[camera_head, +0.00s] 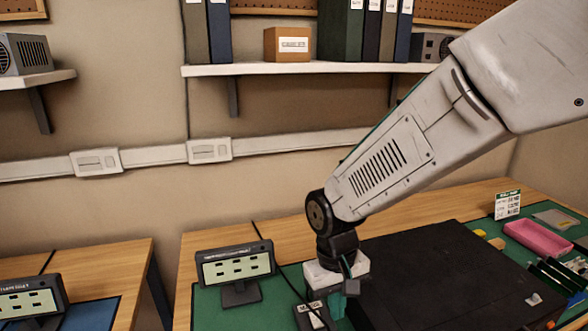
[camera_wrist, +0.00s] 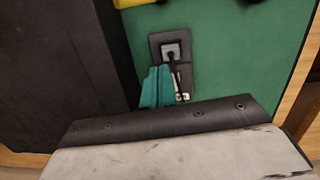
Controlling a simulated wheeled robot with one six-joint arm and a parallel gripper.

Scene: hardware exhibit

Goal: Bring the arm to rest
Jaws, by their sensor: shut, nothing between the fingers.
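My arm reaches down from the upper right in the head view. My gripper (camera_head: 345,290) hangs low over the green mat (camera_head: 207,308), beside the left edge of a large black slab (camera_head: 440,275). In the wrist view, my gripper's teal fingers (camera_wrist: 158,84) are together with nothing seen between them. They are close to a small dark device (camera_wrist: 170,47) with a grey square part and a short black cable or lever. I cannot tell whether the fingers touch it. A small labelled dark block (camera_head: 312,315) sits just left of my gripper in the head view.
A small display (camera_head: 236,265) stands left of my gripper. A pink tray (camera_head: 538,238) and a sign card (camera_head: 507,205) are at the right. A shelf (camera_head: 300,69) with binders and a cardboard box is on the wall behind. A second table (camera_head: 100,262) stands at left.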

